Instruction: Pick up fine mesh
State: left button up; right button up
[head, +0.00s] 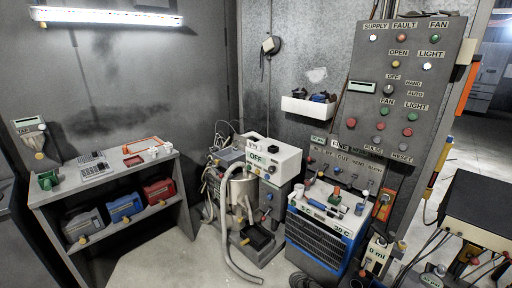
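I cannot tell for certain which thing is the fine mesh. Flat grey gridded pieces (94,167) lie on the top left of the grey shelf unit (190,200), and one could be a mesh. An orange-framed flat piece (143,145) lies to their right. A label reading FINE (340,144) shows on the panel at the right, above the blue-fronted unit, with no mesh clearly visible beside it. Neither of my grippers shows in the head view.
Red, blue and grey cases (126,207) sit on the lower shelf. A machine marked OFF (273,157) with a hose (229,230) stands mid-floor. A blue-fronted unit (318,240) and a tall control panel (403,90) stand right. Bare floor (165,255) lies in the front left-centre.

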aim_at(95, 157)
jog(key=u, duration=1.25)
